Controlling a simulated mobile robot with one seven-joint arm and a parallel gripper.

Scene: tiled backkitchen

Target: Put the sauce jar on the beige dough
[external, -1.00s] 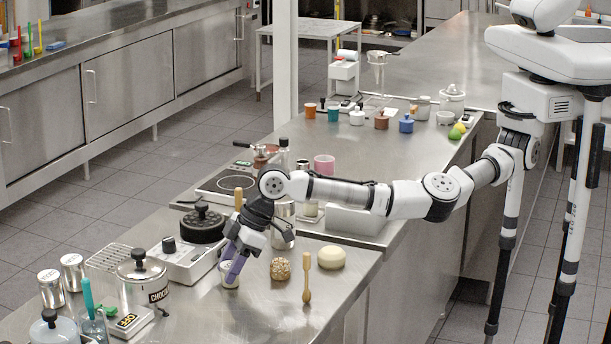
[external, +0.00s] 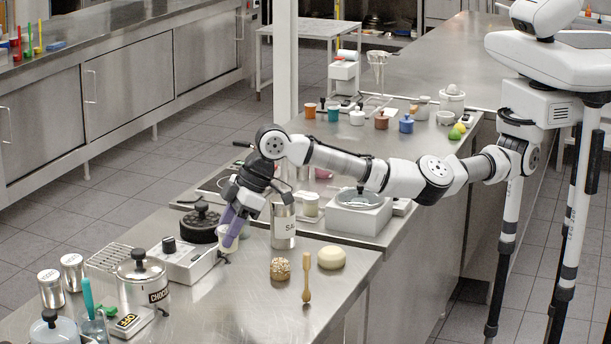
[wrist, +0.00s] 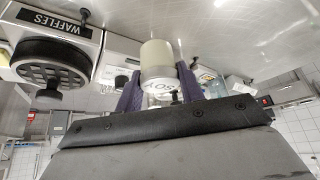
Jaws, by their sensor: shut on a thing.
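My gripper (external: 228,238) is shut on the sauce jar (external: 224,241), a small pale jar, and holds it above the steel counter. In the wrist view the jar (wrist: 157,58) sits between the two purple fingers, with dark lettering on it that is hard to read. The beige dough (external: 332,257) is a smooth round lump on the counter near its right edge, to the right of the gripper and apart from it. The dough is not in the wrist view.
A seeded brown ball (external: 280,269) and an upright wooden dipper (external: 306,279) stand left of and in front of the dough. A tall metal canister (external: 284,226) is right of the gripper. The waffle iron (external: 199,225) is close on its left.

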